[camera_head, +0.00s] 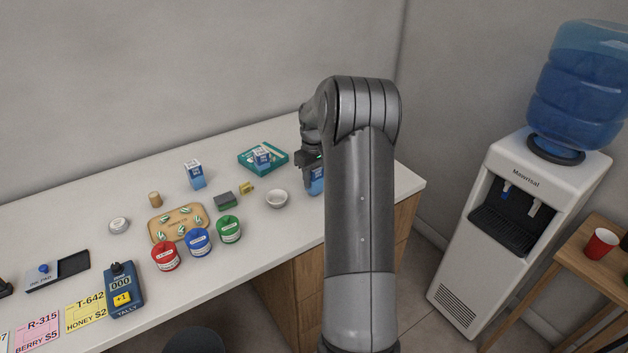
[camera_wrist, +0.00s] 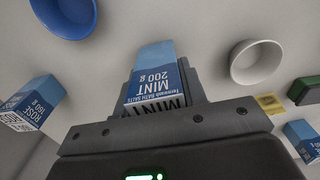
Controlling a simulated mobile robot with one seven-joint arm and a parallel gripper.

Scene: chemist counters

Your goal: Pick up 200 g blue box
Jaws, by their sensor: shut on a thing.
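The blue and white box marked MINT 200 g (camera_wrist: 152,88) sits between the two fingers of my gripper (camera_wrist: 158,82) in the wrist view. My gripper is shut on it. In the head view, part of the blue box (camera_head: 316,182) shows under my gripper (camera_head: 309,160), near the right end of the counter. My arm hides the rest of it there. I cannot tell whether its base touches the counter.
A white bowl (camera_head: 276,199) stands left of the held box; a blue bowl (camera_wrist: 66,14) shows in the wrist view. A ROSE 160 g box (camera_wrist: 32,102) is nearby. Another blue box (camera_head: 195,174) and a green tray (camera_head: 246,156) bearing a box stand farther left.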

